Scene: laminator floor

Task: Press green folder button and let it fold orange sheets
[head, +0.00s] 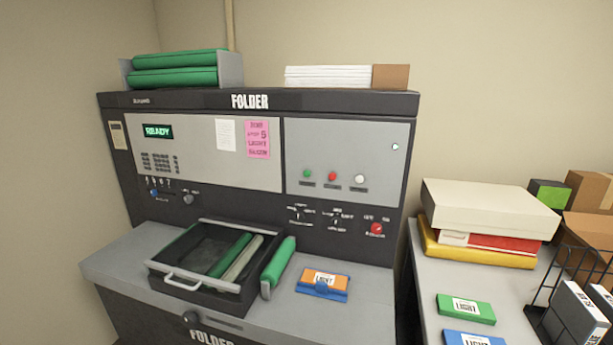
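The folder machine (250,215) stands ahead, dark with light grey panels and a lit display (158,131) reading READY. The small round green button (307,174) is on the right panel, left of a red button (332,176) and a white button (359,179). An orange item labelled LIGHT (325,278) lies on the machine's front shelf, with a blue piece at its front edge. I cannot tell whether it is a stack of sheets. Neither of my grippers shows in the head view.
A black tray (176,284) with rollers sits on the shelf, a green roller (278,262) beside it. On the right table are a green pack (466,309), a blue pack (472,338), stacked boxes (488,208) and a wire rack (560,290). The shelf's right end is clear.

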